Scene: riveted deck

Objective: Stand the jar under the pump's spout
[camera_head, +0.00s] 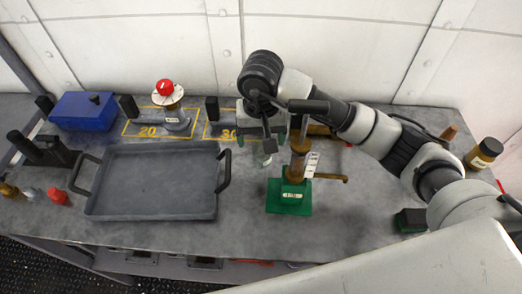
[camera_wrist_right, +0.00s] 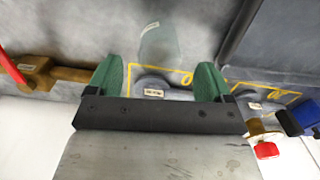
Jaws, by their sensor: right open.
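The pump has a green base (camera_head: 290,196), a brown upright column and a dark handle at the top. A brown spout (camera_head: 330,177) reaches right from it. A clear glass vessel, apparently the jar (camera_head: 264,159), stands on the deck just left of the pump. It is faint and partly hidden by my right gripper (camera_head: 262,138), which is pointed down just behind and above it. In the right wrist view, the jar (camera_wrist_right: 160,45) shows beyond and between the green fingertips (camera_wrist_right: 160,82), which are apart with nothing clamped. My left gripper is not seen.
A grey tray (camera_head: 150,147) with handles lies left of the jar. Behind are a blue box (camera_head: 84,111) and yellow-outlined places with fittings. A brass fitting (camera_wrist_right: 38,73) with a red lever is behind the pump.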

